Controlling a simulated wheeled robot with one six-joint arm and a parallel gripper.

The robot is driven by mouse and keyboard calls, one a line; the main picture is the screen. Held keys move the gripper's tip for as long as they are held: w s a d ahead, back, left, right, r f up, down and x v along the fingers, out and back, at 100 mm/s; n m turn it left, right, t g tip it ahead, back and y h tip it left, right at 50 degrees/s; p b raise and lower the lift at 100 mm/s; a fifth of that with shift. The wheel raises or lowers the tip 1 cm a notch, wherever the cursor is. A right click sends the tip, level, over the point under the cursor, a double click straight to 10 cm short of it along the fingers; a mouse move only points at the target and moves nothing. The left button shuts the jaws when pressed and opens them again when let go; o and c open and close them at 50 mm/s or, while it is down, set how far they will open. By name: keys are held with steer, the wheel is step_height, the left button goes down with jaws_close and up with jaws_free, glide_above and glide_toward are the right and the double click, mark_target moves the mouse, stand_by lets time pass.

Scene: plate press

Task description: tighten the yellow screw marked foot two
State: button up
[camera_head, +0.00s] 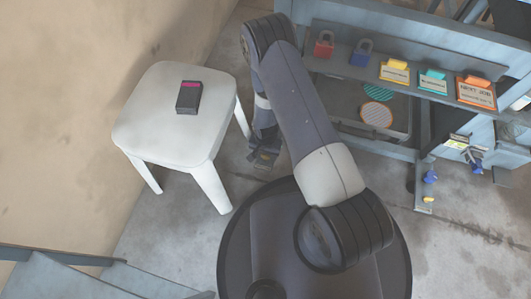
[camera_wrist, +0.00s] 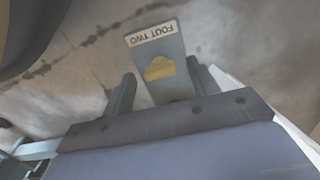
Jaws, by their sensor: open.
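The yellow screw (camera_wrist: 159,69) sits on a grey foot plate (camera_wrist: 176,48) in the wrist view. A white label (camera_wrist: 153,33) on this plate reads FOOT TWO, upside down in the picture. My gripper (camera_wrist: 160,71) is open, with one dark finger on each side of the screw in the picture. I cannot tell how far the fingertips are from the screw in depth. In the head view my gripper (camera_head: 264,158) hangs low between the stool and the press. The foot-two screw cannot be made out there.
A white stool (camera_head: 150,118) with a dark red-topped box (camera_head: 188,97) stands left of my arm. The blue-grey press frame (camera_head: 345,68) carries padlocks and coloured tags. Two striped discs (camera_head: 377,114) lie on its lower shelf. Bare floor (camera_head: 465,240) shows at lower right.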

mark_target(266, 155)
step_height(266, 155, up, 10)
steer(key=p, duration=0.3)
steer(key=shift+p, duration=0.3)
step_height(266, 155, down, 11)
steer(key=b, duration=0.4)
steer(key=shift+r, duration=0.2)
steer(key=shift+n, duration=0.3)
